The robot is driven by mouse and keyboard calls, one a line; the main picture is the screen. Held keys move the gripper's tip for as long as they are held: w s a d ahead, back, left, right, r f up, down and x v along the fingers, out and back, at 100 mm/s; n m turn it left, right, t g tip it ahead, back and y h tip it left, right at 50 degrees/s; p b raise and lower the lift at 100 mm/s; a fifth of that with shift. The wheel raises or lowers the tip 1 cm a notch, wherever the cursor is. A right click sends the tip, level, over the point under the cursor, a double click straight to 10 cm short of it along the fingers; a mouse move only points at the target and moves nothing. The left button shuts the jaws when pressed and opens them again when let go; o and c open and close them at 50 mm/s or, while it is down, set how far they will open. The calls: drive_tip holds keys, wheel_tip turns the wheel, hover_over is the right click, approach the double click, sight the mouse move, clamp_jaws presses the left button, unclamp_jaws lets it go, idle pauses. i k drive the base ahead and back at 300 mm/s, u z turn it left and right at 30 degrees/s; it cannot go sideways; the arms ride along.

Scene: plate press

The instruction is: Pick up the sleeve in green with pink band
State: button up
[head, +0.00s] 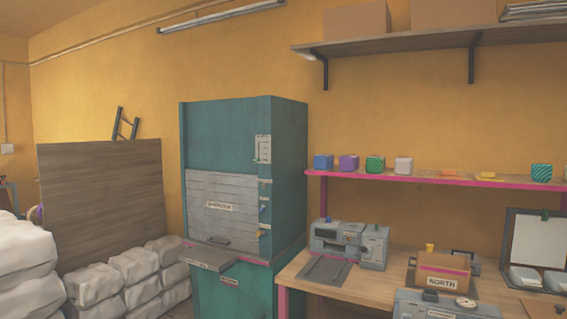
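A small green block-shaped piece (375,164) with a pale pattern stands on the pink-edged shelf, between a purple one (349,162) and a white one (403,165). A teal striped piece (541,172) stands at the shelf's right end. No pink band can be made out on either the green or the teal piece at this size, so I cannot tell which, if any, is the named sleeve. My gripper is not in view.
The pink-edged shelf (428,179) hangs above a wooden workbench (300,267) with a grey machine (337,238) and a box labelled NORTH (440,269). A tall teal cabinet (279,165) stands left of them. White sacks (97,284) fill the lower left.

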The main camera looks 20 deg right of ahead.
sight(377, 164)
drive_tip(key=u, duration=0.25)
drive_tip(key=i, duration=1.6)
drive_tip(key=z, duration=0.8)
drive_tip(key=i, duration=0.8)
drive_tip(key=z, duration=0.85)
